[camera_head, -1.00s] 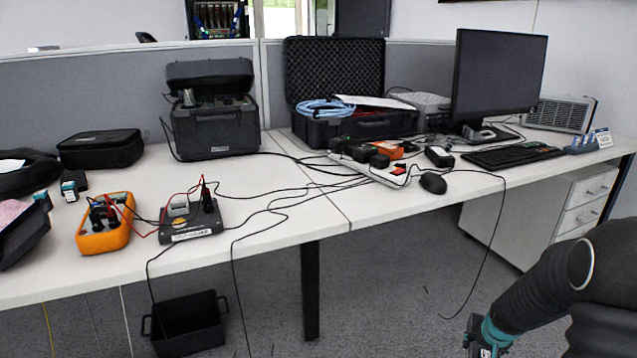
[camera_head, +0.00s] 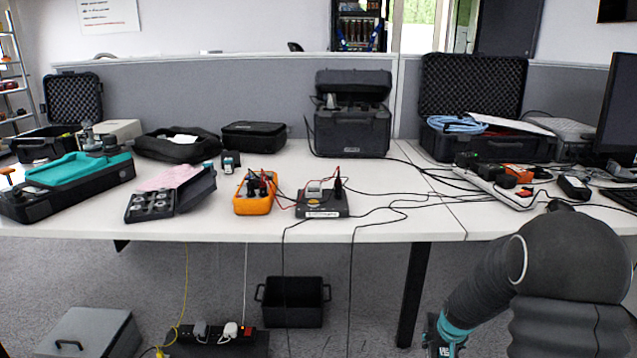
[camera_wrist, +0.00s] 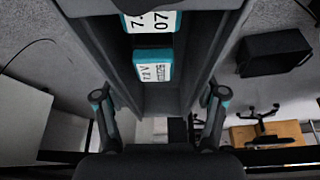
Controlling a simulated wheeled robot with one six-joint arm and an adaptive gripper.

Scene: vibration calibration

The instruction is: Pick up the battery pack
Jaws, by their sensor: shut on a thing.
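In the head view only my wrist and part of the gripper's housing show at the lower right, in front of the table; the fingertips and held pack are hidden there. A similar small teal and white block (camera_head: 231,161) stands on the table behind the orange multimeter.
The white table (camera_head: 385,228) bears an orange multimeter (camera_head: 255,194), a small black device (camera_head: 322,203) with cables, a teal-topped case (camera_head: 70,182) and a power strip (camera_head: 500,188). A black crate (camera_head: 291,304) stands on the floor below. Cables hang over the front edge.

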